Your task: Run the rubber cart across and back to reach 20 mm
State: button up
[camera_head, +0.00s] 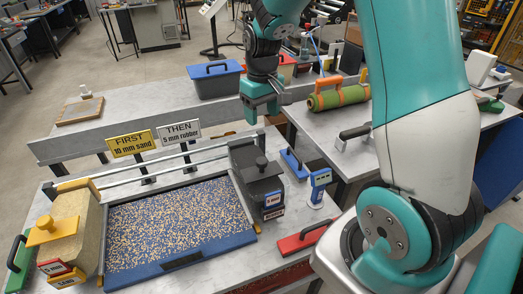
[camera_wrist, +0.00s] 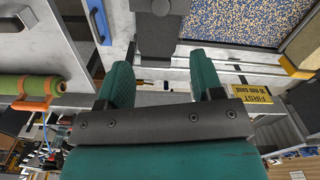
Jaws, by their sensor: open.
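The black rubber cart (camera_head: 257,178), with a dark knob on top and small labels on its side, stands at the right end of the turf tray. It also shows at the top of the wrist view (camera_wrist: 157,30). The tray's blue frame (camera_head: 185,262) surrounds a surface speckled blue and cream. My gripper (camera_head: 262,108) is open and empty, above and behind the cart, apart from it. Its two green fingers (camera_wrist: 165,75) show in the wrist view. A sign reading "THEN 5 mm rubber" (camera_head: 179,133) stands behind the tray. The fill depth cannot be read.
The beige sand cart (camera_head: 75,225) with a yellow knob stands at the tray's left end. A "FIRST 10 mm sand" sign (camera_head: 131,144), a blue gauge (camera_head: 319,183), a blue-handled tool (camera_head: 293,162) and a red-handled tool (camera_head: 303,240) are nearby. A green roll (camera_head: 338,97) lies at the back right.

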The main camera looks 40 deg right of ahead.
aim_at(262, 160)
notch_tip(262, 160, down, 17)
jog(key=p, duration=0.3)
jog(key=shift+f+p, duration=0.1)
jog(key=shift+p, duration=0.2)
jog(key=shift+a, duration=0.1)
grip_shut()
